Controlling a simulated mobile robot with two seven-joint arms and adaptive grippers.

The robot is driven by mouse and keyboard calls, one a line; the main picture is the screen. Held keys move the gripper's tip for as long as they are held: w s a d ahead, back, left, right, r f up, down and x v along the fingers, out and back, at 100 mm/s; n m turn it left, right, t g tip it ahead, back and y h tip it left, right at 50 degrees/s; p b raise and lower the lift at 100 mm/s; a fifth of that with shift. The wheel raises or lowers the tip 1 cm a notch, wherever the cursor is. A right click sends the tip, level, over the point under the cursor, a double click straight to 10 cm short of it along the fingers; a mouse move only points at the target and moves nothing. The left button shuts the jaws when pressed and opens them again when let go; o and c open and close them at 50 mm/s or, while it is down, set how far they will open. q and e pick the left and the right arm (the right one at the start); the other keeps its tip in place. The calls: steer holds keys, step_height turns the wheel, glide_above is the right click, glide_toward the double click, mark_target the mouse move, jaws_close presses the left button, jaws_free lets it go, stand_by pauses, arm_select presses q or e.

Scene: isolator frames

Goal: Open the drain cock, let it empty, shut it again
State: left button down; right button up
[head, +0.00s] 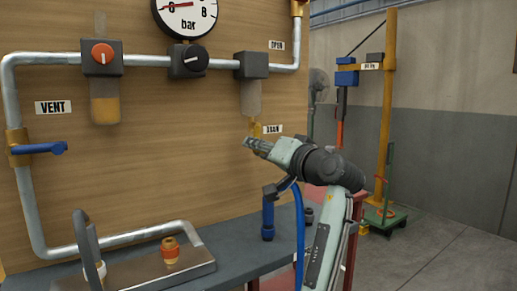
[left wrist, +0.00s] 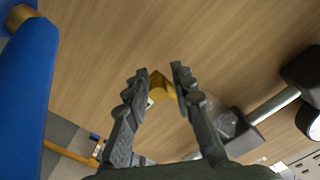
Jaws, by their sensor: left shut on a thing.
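The brass drain cock (head: 256,127) sits under the clear bowl (head: 251,98) of the right-hand unit on the panel, beside a label that seems to read DRAIN (head: 272,129). My left gripper (head: 248,143) is at the cock's lower end. In the left wrist view the two dark fingers (left wrist: 160,80) stand on either side of the brass cock (left wrist: 160,88) and are shut on it. The fingers partly hide it, so I cannot tell which way it is turned. The bowl shows no clear liquid level. My right gripper is not in view.
A second bowl (head: 105,108) holds amber liquid. A gauge (head: 185,14), a black knob (head: 188,60) and a blue lever (head: 38,148) are on the pipework. A bench (head: 230,243) stands below with a metal tray (head: 190,268). Open floor lies to the right.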

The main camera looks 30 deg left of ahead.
arm_select(q)
steer(key=shift+w, duration=0.1)
steer(key=shift+w+d+n+b, duration=0.15)
steer(key=shift+n+b, duration=0.15)
steer(key=shift+b, duration=0.25)
steer(key=shift+r, duration=0.15)
steer(key=c, duration=1.5)
jaws_free()
steer(key=shift+w, duration=0.1)
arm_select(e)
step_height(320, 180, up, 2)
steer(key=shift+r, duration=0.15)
arm_select(q)
steer(key=shift+d, duration=0.15)
steer(key=shift+d, duration=0.3)
steer(key=v, duration=1.1)
steer(key=shift+s, duration=0.25)
steer(key=shift+d, duration=0.15)
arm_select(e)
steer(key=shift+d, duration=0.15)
